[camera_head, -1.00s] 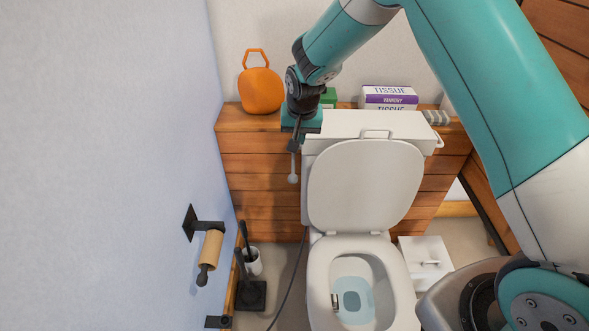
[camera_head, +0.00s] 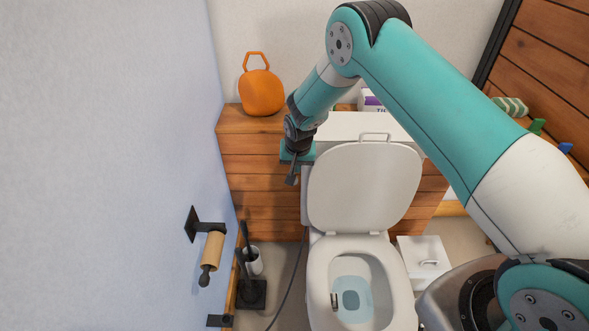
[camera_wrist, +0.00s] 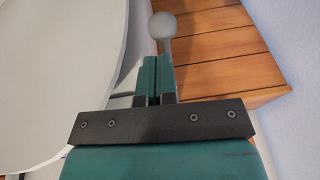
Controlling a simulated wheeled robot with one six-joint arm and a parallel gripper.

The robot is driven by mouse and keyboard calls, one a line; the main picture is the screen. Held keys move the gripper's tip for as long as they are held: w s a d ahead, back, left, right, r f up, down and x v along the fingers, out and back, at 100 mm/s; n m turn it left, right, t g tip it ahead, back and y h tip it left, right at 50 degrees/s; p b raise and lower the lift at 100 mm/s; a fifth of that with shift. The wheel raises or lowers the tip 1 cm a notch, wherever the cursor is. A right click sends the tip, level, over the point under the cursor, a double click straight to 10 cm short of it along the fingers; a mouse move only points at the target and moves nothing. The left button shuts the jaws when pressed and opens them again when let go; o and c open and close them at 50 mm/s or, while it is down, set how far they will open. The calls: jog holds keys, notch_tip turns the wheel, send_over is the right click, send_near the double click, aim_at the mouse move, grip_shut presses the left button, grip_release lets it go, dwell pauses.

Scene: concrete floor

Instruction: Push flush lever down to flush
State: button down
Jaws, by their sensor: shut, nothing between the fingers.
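The flush lever (camera_wrist: 164,27), a pale rod with a round ball end, shows just beyond my fingertips in the wrist view. In the head view my gripper hides it. My gripper (camera_head: 291,180) is at the left side of the toilet tank (camera_head: 352,127), pointing down. In the wrist view my gripper (camera_wrist: 158,62) has its two fingers together with nothing between them. The tips are close to the lever; I cannot tell if they touch it. The toilet (camera_head: 315,270) has its lid raised, and the bowl holds water.
A wall-mounted paper holder (camera_head: 212,248) and a toilet brush (camera_head: 253,262) are at the left. A white bin (camera_head: 424,255) stands right of the toilet.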

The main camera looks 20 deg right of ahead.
jog(key=shift+s+a+f, duration=0.1)
jog(key=shift+a+f, duration=0.05)
jog(key=shift+f, duration=0.45)
jog(key=shift+a+f, duration=0.1)
jog(key=shift+f, duration=0.45)
jog(key=s+b+x, duration=0.1)
jog(key=b+x, duration=0.6)
jog(key=shift+s+f+b, duration=0.35)
jog(key=shift+s, duration=0.15)
jog(key=s+r+p, duration=0.1)
jog(key=s+r, duration=0.2)
jog(key=r, duration=0.3)
jog(key=s+a+r+p, duration=0.1)
jog(key=s+r, duration=0.3)
jog(key=r, duration=0.2)
jog(key=shift+s+a, duration=0.2)
